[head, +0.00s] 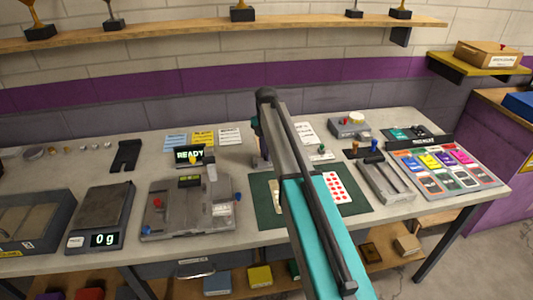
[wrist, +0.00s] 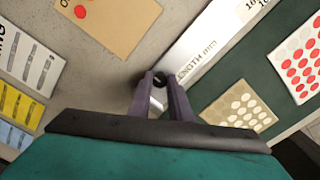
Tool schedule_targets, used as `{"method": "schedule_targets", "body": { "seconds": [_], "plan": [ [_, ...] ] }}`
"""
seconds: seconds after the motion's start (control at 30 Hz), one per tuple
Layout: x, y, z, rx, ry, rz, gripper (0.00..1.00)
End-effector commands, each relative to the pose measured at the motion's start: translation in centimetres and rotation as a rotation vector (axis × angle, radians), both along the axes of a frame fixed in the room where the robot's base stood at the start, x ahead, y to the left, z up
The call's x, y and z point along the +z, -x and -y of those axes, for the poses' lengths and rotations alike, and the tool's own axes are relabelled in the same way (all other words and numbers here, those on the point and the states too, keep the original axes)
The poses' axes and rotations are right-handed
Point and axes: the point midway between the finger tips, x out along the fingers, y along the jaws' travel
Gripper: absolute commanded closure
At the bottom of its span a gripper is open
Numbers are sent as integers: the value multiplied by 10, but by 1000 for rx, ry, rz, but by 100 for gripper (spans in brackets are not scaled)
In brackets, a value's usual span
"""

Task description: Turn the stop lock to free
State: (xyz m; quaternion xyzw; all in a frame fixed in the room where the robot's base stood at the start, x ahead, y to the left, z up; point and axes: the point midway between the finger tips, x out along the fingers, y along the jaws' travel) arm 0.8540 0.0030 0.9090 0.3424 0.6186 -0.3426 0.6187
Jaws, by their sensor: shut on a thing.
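My gripper (wrist: 160,78) is in the middle of the wrist view, its two dark fingers close together. They are shut on a small dark knob (wrist: 158,82), which appears to be the stop lock. The knob is at the near end of a pale bar marked "LENGTH mm" (wrist: 197,48). A pale metallic piece shows between the fingers below it. The fingers hide most of the knob, so I cannot read its setting. In the head view my arm hides the knob and most of the bar.
Left stand a grey machine (head: 187,215) under a "READY" display (head: 189,155) and a scale (head: 101,217) reading 0 g. Right are a grey fixture (head: 387,185) and a panel of coloured cards (head: 447,168).

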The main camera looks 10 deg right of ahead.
Motion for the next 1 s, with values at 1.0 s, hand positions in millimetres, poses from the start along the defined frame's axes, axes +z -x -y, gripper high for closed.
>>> {"method": "schedule_targets", "body": {
  "seconds": [1.0],
  "plan": [
    [0, 0, 0, 84, -1, 1, 63]
  ]
}}
